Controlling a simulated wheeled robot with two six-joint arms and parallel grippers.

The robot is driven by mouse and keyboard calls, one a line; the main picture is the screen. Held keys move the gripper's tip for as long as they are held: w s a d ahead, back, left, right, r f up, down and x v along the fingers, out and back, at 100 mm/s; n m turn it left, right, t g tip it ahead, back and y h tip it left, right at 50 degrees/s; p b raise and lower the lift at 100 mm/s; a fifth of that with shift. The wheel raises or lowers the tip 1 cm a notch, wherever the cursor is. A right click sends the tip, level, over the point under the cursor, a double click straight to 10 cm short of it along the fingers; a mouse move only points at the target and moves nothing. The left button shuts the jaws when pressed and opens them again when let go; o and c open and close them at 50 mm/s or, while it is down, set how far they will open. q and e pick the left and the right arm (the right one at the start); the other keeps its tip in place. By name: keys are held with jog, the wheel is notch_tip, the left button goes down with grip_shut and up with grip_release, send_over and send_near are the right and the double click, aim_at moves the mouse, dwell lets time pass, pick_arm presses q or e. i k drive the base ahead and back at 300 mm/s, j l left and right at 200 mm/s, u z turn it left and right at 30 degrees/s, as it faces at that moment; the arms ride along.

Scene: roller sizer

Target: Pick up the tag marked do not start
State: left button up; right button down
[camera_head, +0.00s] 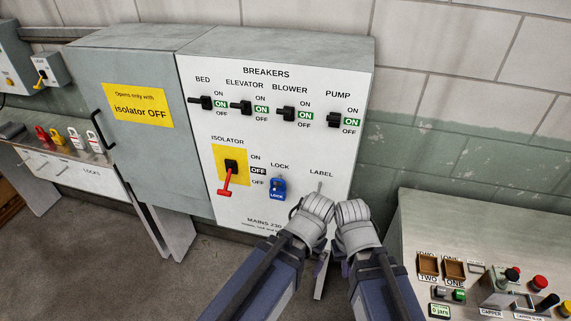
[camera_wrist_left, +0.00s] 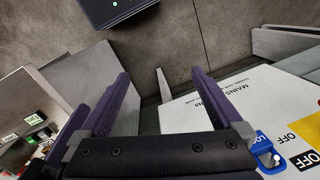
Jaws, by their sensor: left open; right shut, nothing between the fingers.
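No tag that reads "do not start" can be made out. Two small white-and-red pieces, the left one (camera_head: 75,138) and the right one (camera_head: 94,141), lie on the side table at the left; any writing on them is too small to read. My left gripper (camera_wrist_left: 160,72) is open, with nothing held between its purple fingers, beside the front of the breaker cabinet. My right gripper (camera_head: 345,268) is shut and empty, close to the left one in front of the cabinet's lower right. My arms and wrists hide most of both grippers in the head view.
The breaker cabinet (camera_head: 294,75) has a red isolator handle (camera_head: 226,180) and a blue lock (camera_head: 278,189). My left wrist partly covers the area below LABEL. A red padlock (camera_head: 42,134) and a yellow one (camera_head: 58,137) lie left. A control desk (camera_head: 420,215) stands right.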

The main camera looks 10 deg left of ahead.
aim_at(98, 148)
jog(key=u, duration=1.8)
jog(key=i+j+z, duration=0.15)
jog(key=z, duration=0.25)
jog(key=i+j+z, duration=0.2)
jog(key=z, duration=0.25)
jog(key=i+j, duration=0.15)
jog(key=j, duration=0.15)
jog(key=i+j+z, duration=0.15)
jog(key=j, duration=0.2)
jog(key=i+j, duration=0.15)
jog(key=j, duration=0.15)
jog(key=i+j+z, duration=0.15)
jog(key=j, duration=0.55)
jog(key=i+j, duration=0.75)
jog(key=i+z, duration=0.05)
jog(key=i, duration=0.05)
